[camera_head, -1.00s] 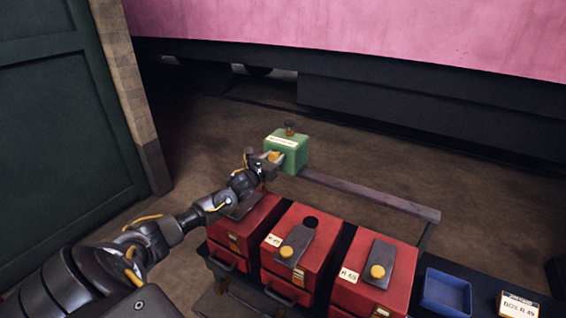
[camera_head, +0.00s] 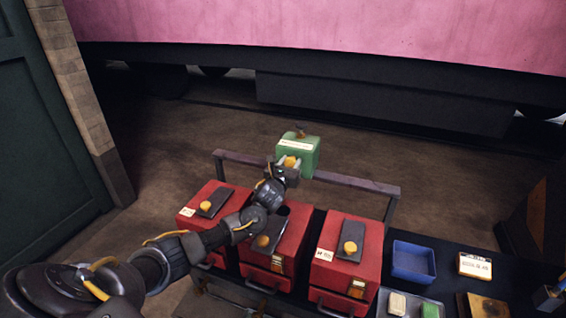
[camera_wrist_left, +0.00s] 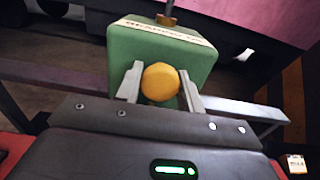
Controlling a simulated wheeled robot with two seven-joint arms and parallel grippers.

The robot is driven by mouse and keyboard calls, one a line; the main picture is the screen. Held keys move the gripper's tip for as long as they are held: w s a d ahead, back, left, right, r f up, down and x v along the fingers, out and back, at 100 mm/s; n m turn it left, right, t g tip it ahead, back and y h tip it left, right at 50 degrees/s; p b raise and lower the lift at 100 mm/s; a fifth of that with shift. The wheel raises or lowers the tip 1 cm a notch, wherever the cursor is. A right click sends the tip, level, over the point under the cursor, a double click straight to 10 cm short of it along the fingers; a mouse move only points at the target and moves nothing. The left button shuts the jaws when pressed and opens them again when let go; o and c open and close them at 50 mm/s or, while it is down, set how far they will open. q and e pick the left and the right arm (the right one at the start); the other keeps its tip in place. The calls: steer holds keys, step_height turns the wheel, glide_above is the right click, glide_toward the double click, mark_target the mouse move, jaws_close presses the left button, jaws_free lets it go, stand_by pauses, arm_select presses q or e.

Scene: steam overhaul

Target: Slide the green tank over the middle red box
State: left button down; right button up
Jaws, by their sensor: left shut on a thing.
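The green tank (camera_head: 300,158) has a pale label band and a brown fitting on top. My left gripper (camera_head: 288,166) is shut on the tank's yellow knob and holds the tank up behind the row of red boxes, by the rail. In the left wrist view the tank (camera_wrist_left: 160,55) fills the upper middle, and the yellow knob (camera_wrist_left: 160,82) sits between the two fingers. The middle red box (camera_head: 278,250) has a dark hole in its top, a dark plate and a yellow knob; my left arm partly covers it. My right gripper is out of view.
A left red box (camera_head: 205,212) and a right red box (camera_head: 347,262) flank the middle one. A dark rail (camera_head: 355,182) runs behind them. A blue tray (camera_head: 413,262) and a labelled card (camera_head: 474,265) lie to the right. The floor behind is clear.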

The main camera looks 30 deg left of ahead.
arm_select(q)
steer(key=c, duration=1.3)
jaws_free()
steer(key=o, duration=0.4)
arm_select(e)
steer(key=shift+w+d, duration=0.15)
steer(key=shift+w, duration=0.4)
arm_select(q)
steer(key=b+v, duration=0.2)
steer(key=v, duration=0.8)
steer(key=shift+s, duration=0.35)
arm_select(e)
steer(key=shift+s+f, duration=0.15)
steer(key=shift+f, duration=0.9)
arm_select(q)
steer(key=shift+d, duration=0.1)
